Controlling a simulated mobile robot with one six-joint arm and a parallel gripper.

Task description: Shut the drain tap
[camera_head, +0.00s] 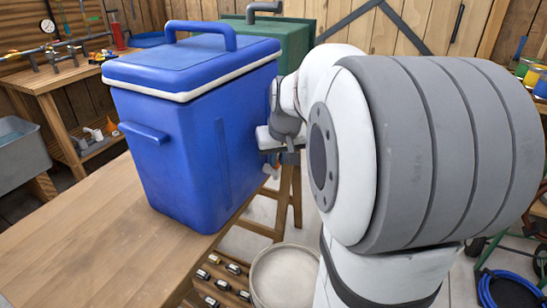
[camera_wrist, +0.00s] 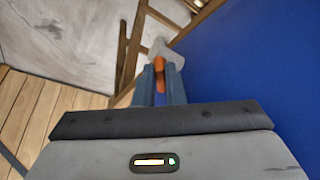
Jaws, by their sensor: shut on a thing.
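A blue cooler (camera_head: 190,140) with a closed lid and a raised handle stands on the wooden bench. Its blue wall also fills the right of the wrist view (camera_wrist: 255,60). My gripper (camera_wrist: 160,82) is beside the cooler's right side, its two fingers close together on the orange part of the drain tap (camera_wrist: 160,63). A pale grey piece shows just beyond the fingertips. In the head view my gripper (camera_head: 280,158) is small and partly hidden by my arm. The tap's exact angle is hard to tell.
A pale bucket (camera_head: 284,278) stands on the floor below the cooler's right side. The wooden bench top (camera_head: 85,235) is clear at the front left. A green container (camera_head: 285,45) stands behind the cooler.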

